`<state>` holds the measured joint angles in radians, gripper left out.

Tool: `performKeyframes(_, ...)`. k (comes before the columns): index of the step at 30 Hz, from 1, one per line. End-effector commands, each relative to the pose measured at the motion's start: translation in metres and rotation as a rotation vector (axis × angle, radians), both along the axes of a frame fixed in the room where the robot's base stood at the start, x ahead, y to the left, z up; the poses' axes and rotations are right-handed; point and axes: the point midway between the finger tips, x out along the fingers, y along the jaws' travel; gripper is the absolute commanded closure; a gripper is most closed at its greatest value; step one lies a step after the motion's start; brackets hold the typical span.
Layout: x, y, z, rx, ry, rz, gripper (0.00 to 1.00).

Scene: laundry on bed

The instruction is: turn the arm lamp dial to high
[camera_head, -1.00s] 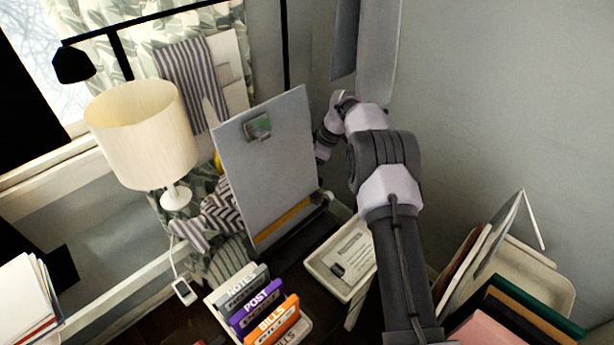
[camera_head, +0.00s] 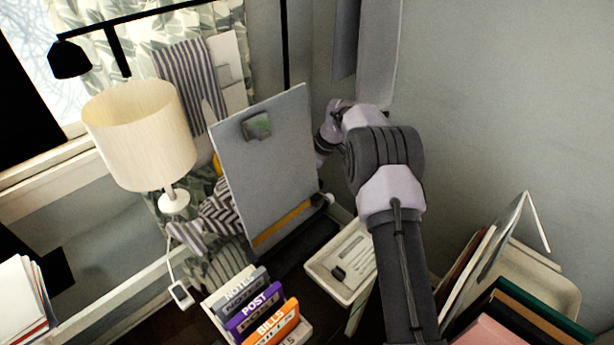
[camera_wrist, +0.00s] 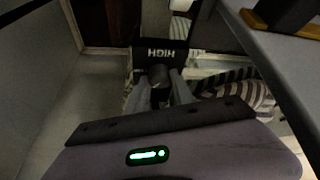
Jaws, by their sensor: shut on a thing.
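The arm lamp (camera_head: 68,60) has a black head at the upper left of the head view, on a black arm and a thin upright pole. In the wrist view a dark plate (camera_wrist: 140,62) carries the word HIGH, which reads upside down. The dark round dial (camera_wrist: 158,72) sits just below that word, between the grey fingers of my gripper (camera_wrist: 160,88). The fingers are shut on the dial and hide part of it. In the head view the dial and my fingertips are hidden behind the grey board.
The grey board (camera_head: 270,165) stands close to the left of my wrist. A cream table lamp (camera_head: 140,135) is further left. A letter sorter (camera_head: 255,315), a white tray (camera_head: 342,262) and a file rack (camera_head: 545,275) are lower down. A bare wall is at the right.

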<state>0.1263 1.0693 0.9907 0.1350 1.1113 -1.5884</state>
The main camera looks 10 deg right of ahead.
Motion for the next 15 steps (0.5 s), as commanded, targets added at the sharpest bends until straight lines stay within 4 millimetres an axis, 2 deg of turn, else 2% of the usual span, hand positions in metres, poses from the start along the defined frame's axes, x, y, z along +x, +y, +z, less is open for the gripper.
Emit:
performKeyframes(3, -0.0008, 0.0007, -0.0012, 0.002, 0.001, -0.057, 1.0)
performKeyframes(10, -0.0007, 0.0006, -0.0002, 0.001, 0.001, -0.059, 1.0)
performKeyframes(11, -0.0007, 0.0006, -0.0002, 0.001, 0.001, -0.058, 0.66)
performKeyframes(13, -0.0006, 0.0005, -0.0002, 0.001, 0.001, -0.058, 0.52)
performKeyframes(15, -0.0006, 0.0005, -0.0002, 0.001, 0.001, -0.058, 0.5)
